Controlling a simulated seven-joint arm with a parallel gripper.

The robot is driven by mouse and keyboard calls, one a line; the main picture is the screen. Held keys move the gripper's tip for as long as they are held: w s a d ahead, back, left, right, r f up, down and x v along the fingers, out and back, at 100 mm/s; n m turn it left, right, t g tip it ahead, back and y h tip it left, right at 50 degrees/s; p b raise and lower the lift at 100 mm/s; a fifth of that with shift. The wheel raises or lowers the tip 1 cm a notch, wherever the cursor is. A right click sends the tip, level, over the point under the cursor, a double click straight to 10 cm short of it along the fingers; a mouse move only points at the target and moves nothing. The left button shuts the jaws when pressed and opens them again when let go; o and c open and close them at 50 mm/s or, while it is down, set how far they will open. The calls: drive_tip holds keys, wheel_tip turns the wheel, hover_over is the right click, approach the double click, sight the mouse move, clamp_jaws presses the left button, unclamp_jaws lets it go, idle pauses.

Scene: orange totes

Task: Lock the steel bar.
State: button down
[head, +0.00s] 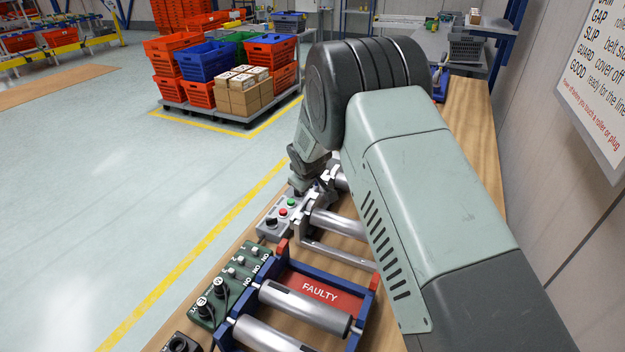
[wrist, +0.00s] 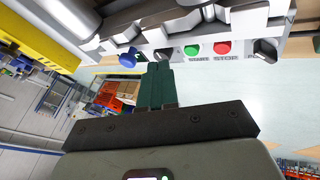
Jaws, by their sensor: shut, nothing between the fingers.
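The grey roller frame (head: 302,232) stands on the bench, in the middle of the head view. A steel bar (head: 338,257) runs along its near side, below a roller (head: 338,223); I cannot tell whether it is locked. In the wrist view, the frame's notched steel edge (wrist: 125,38) crosses the top left. My gripper (wrist: 157,66) is shut and empty, its green fingertips together just below that edge, close to a dark knob (wrist: 128,59). Contact is unclear. In the head view my gripper (head: 318,186) is over the frame's far end, its fingertips hard to make out.
A control box (head: 282,214) with a green button (wrist: 191,50), a red button (wrist: 222,47) and a black knob (wrist: 265,50) adjoins the frame. A red tray marked FAULTY (head: 318,291) holds rollers nearby. Green switch panels (head: 213,300) stand beside it. My arm hides the bench's right side.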

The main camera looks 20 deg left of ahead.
sight(313, 191)
drive_tip(key=shift+w+d+f, duration=0.1)
drive_tip(key=shift+w+d, duration=0.05)
drive_tip(key=shift+w, duration=0.55)
drive_tip(key=shift+w+d+f, duration=0.1)
drive_tip(key=shift+w, duration=0.6)
drive_tip(key=shift+w, duration=0.1)
drive_tip(key=shift+w, duration=1.9)
drive_tip(key=shift+s+a+r, duration=0.1)
drive_tip(key=shift+s+r, duration=0.05)
drive_tip(key=shift+s, duration=0.3)
drive_tip(key=s, duration=0.3)
drive_tip(key=shift+s+a+r, duration=0.1)
drive_tip(key=shift+a+r, duration=0.2)
drive_tip(key=shift+r, duration=0.05)
drive_tip(key=v, duration=1)
drive_tip(key=shift+d+f, duration=0.1)
drive_tip(key=shift+d, duration=0.05)
